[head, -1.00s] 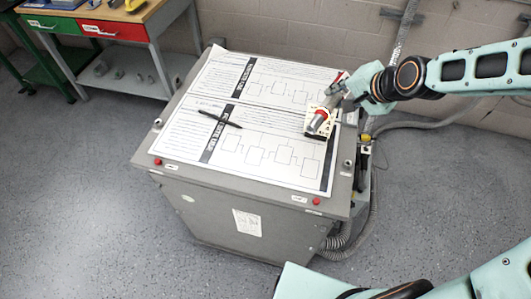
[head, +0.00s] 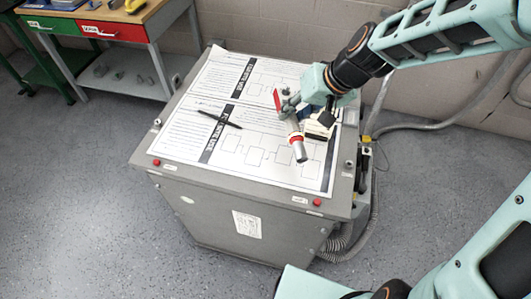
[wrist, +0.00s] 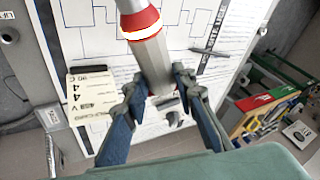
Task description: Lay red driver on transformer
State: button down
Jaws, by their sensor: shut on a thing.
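My gripper (head: 287,106) is above the right part of the transformer (head: 170,183), a large grey cabinet with a printed sheet on top. In the wrist view my gripper's fingers (wrist: 158,90) are closed around a grey cylindrical tool with a red and white band (wrist: 145,38), apparently the red driver. In the head view the driver (head: 298,148) slants from the fingers toward the front of the sheet. I cannot tell whether its end touches the sheet. The fingers hide part of it.
A cream block (head: 318,129) lies on the sheet, partly behind my gripper; its lettering shows in the wrist view (wrist: 90,95). A thin black crossed object (head: 219,118) lies on the sheet. A workbench with drawers (head: 122,28) stands at back left. The sheet's front left is clear.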

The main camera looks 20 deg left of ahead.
jog(key=s+a+n+g, duration=0.1)
jog(key=s+a+n, duration=0.3)
jog(key=s+n, duration=0.3)
jog(key=s+a+n+g+b, duration=0.1)
jog(key=s+a+n, duration=0.3)
jog(key=s+n, duration=0.3)
jog(key=shift+s+h+b, duration=0.3)
jog(key=shift+s+h, duration=0.1)
jog(key=shift+s, duration=1.15)
jog(key=shift+a+r, duration=0.1)
jog(key=shift+w, duration=0.1)
